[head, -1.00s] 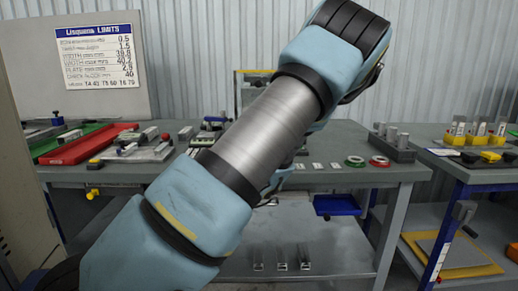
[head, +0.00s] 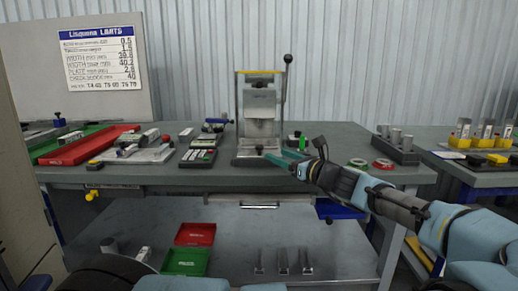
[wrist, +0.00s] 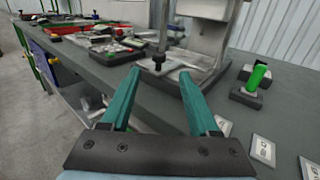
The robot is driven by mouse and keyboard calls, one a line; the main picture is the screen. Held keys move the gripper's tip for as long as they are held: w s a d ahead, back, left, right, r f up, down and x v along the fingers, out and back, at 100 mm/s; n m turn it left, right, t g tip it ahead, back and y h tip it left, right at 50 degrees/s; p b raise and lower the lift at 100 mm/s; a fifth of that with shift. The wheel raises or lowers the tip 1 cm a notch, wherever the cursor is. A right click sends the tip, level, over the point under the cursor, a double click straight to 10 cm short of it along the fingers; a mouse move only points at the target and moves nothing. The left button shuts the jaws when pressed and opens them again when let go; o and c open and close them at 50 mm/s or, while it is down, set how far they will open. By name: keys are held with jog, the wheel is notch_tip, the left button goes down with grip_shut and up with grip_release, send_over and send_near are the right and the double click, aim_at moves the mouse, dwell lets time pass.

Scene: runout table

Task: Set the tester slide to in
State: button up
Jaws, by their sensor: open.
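The tester (head: 259,112) is a grey upright stand with a yellow-edged top and a black-knobbed lever at its right, at the back middle of the table. A small dark knob (head: 259,149) shows low at its front; in the wrist view the knob (wrist: 158,62) stands just beyond my fingertips, between them in the picture. The slide seems to be the pale plate (wrist: 182,72) by that knob; I cannot tell its position. My gripper (head: 277,156) is open and empty, with teal fingers at the tester's front right; it also shows in the wrist view (wrist: 159,76).
A green-topped peg on a dark block (wrist: 253,83) stands right of the tester, with small label cards (wrist: 262,149) nearer. Red and green rings (head: 382,164) lie right. The table's front edge runs below.

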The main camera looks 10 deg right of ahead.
aim_at(262, 149)
jog(key=p+x, duration=0.1)
jog(key=x, duration=0.8)
jog(key=shift+w+a, duration=0.25)
jog(key=shift+w, duration=0.1)
grip_shut()
dwell(0.9)
